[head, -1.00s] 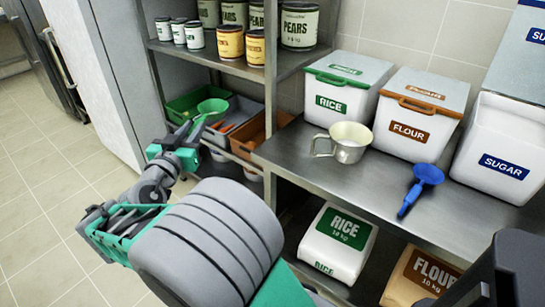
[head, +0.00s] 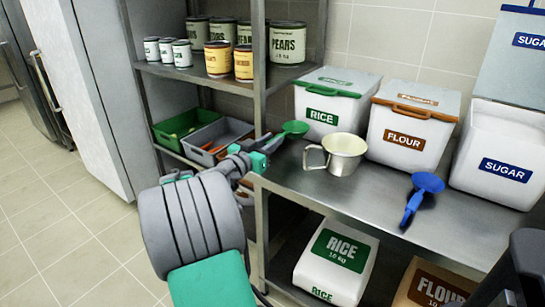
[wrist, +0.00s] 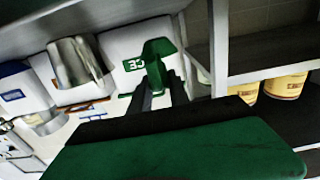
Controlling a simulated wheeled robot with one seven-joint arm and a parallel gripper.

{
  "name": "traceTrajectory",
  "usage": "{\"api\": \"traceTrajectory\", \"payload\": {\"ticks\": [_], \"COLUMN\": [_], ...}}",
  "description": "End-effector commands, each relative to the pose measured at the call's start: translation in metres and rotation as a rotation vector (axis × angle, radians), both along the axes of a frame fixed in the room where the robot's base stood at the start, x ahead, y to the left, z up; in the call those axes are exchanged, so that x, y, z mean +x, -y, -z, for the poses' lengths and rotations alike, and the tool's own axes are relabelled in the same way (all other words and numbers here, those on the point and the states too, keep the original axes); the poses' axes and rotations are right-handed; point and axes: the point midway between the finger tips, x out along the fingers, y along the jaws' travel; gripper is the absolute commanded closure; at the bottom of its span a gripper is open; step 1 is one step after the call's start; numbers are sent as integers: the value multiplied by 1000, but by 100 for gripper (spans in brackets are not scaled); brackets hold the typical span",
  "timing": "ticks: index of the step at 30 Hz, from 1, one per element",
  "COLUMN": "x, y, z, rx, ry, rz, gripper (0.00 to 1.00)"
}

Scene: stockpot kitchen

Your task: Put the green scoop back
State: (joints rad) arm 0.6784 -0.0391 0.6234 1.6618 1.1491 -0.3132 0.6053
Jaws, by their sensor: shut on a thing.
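My gripper (head: 266,143) is shut on the handle of the green scoop (head: 293,128). The scoop's bowl points right, held above the left end of the steel counter (head: 370,207), in front of the white rice bin (head: 327,102). The bin's lid, with green trim, is down. In the wrist view, the scoop (wrist: 157,54) extends past my fingertips (wrist: 158,90) and overlaps the rice bin (wrist: 128,45). I cannot tell the gap between scoop and counter.
A metal jug (head: 345,157) and a blue scoop (head: 421,194) rest on the counter. A flour bin (head: 409,126) and a sugar bin (head: 503,165) stand to the right. A rack post (head: 259,65) is close left of the scoop; a green tray (head: 170,139) and grey tray (head: 204,142) sit on the rack.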

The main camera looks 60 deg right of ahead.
Motion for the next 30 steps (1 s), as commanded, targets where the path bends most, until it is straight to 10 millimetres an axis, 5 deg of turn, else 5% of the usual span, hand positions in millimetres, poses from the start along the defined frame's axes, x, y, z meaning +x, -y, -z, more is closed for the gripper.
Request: {"api": "traceTrajectory", "payload": {"ticks": [9, 21, 22, 30], "x": [1, 1, 1, 1], "y": [14, 14, 14, 13], "z": [45, 50, 50, 49], "rx": [-1, -2, -1, -1], "ry": [-2, 2, 2, 1], "rz": [-1, -1, -1, -1], "gripper": [100, 100, 77, 56]}}
